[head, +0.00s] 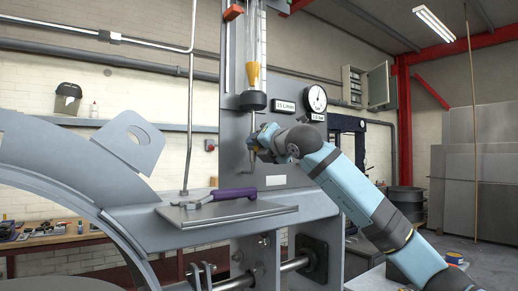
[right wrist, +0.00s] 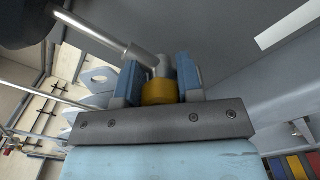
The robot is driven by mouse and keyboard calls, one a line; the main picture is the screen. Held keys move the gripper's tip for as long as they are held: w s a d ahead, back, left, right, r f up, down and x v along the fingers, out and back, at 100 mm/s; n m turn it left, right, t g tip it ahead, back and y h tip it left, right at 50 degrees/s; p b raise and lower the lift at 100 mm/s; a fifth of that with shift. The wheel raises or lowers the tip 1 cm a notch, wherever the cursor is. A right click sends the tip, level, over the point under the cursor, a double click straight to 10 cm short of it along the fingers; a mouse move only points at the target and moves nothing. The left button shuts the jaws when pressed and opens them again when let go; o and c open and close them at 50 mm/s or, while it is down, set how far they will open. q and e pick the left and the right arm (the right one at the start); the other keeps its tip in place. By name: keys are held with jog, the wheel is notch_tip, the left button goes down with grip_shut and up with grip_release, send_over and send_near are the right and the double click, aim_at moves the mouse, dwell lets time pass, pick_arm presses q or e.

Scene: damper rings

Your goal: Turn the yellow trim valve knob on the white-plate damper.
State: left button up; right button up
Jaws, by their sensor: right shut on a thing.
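The yellow trim valve knob (right wrist: 159,92) shows in the right wrist view, at the end of a grey metal valve body and pipe. My right gripper (right wrist: 161,80) is shut on it, with one blue finger on each side. In the head view my right gripper (head: 262,146) is at the grey column, just below the flow tube, and mostly hides the knob. A small white plate (head: 276,180) is on the column below the gripper. My left gripper is not in view.
A clear flow tube (head: 251,45) with an orange float stands above the gripper. A round gauge (head: 316,98) and a flow label (head: 285,106) are to its right. A purple-handled tool (head: 232,194) lies on the grey ledge below. A large grey ring (head: 75,160) fills the left.

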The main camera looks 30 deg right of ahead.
jog(key=o, duration=0.6)
jog(key=shift+f+m+b, duration=0.35)
jog(key=shift+m+b, duration=0.3)
jog(key=shift+m, duration=0.15)
jog(key=shift+c, duration=0.2)
jog(key=o, duration=0.4)
jog(key=shift+w+r+p, duration=0.1)
jog(key=shift+r+p, duration=0.2)
jog(key=shift+p, duration=0.2)
jog(key=shift+c, duration=0.2)
jog(key=shift+o, duration=0.6)
jog(key=shift+s+r, duration=0.1)
jog(key=shift+s, duration=0.1)
jog(key=shift+s, duration=0.1)
jog(key=shift+s+d+b, duration=0.15)
jog(key=shift+s+b, duration=0.6)
jog(key=shift+s, duration=0.1)
